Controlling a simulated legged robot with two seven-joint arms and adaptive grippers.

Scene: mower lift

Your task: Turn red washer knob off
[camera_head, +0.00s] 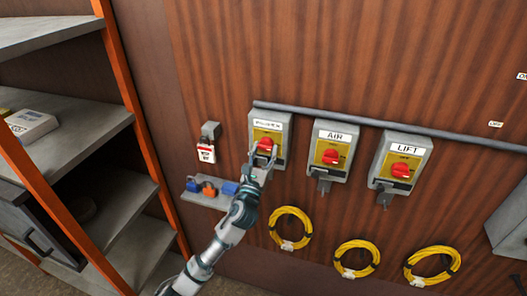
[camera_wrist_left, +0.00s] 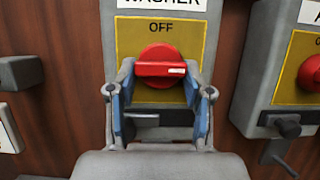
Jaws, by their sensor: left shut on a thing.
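The washer switch box (camera_head: 284,124) is the leftmost of three grey boxes on the wood wall. In the left wrist view its label reads WASHER, with OFF on the yellow plate (camera_wrist_left: 200,34) above the red knob (camera_wrist_left: 160,58). The knob's grip bar lies level, with a white mark at its right end. The knob also shows in the head view (camera_head: 265,144). My left gripper (camera_head: 262,156) is at the knob, and in the left wrist view its fingers (camera_wrist_left: 158,75) are shut on it from both sides. My right gripper is not in view.
The AIR box (camera_head: 330,151) and LIFT box (camera_head: 401,161) stand to the right, with red knobs. A grey pipe (camera_head: 390,125) runs above them. Yellow coils (camera_head: 291,228) hang below. A small shelf (camera_head: 207,199) with padlocks and a grey rack (camera_head: 95,133) are at left.

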